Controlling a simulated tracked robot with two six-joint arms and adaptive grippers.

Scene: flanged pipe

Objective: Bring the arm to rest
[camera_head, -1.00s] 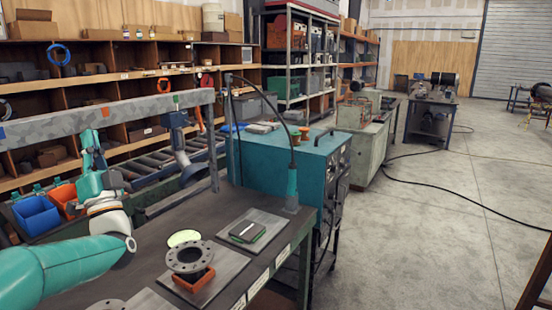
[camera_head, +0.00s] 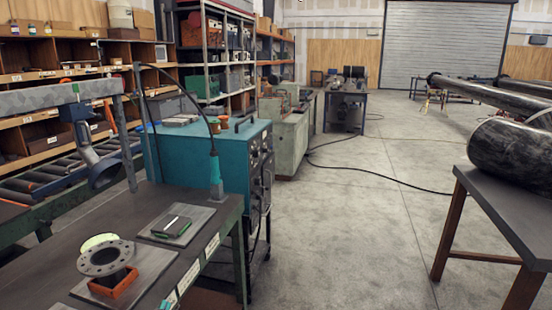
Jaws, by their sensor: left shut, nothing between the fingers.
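Only a small teal part of my left gripper (camera_head: 169,299) shows, at the bottom edge of the head view by the front edge of the workbench. It is shut and empty; most of it and its arm are out of the picture. My right gripper is not in view. The workbench (camera_head: 160,207) lies to the left. On it a grey metal flange (camera_head: 105,258) with bolt holes sits over an orange holder (camera_head: 117,285) on a dark plate. A small dark green item (camera_head: 172,227) lies on another plate behind it.
A teal machine cabinet (camera_head: 203,155) stands behind the bench. A dark pipe (camera_head: 512,157) rests on a table (camera_head: 510,210) at the right. Open concrete floor (camera_head: 345,240) lies between, with a black cable (camera_head: 385,180) across it. Shelves line the back left.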

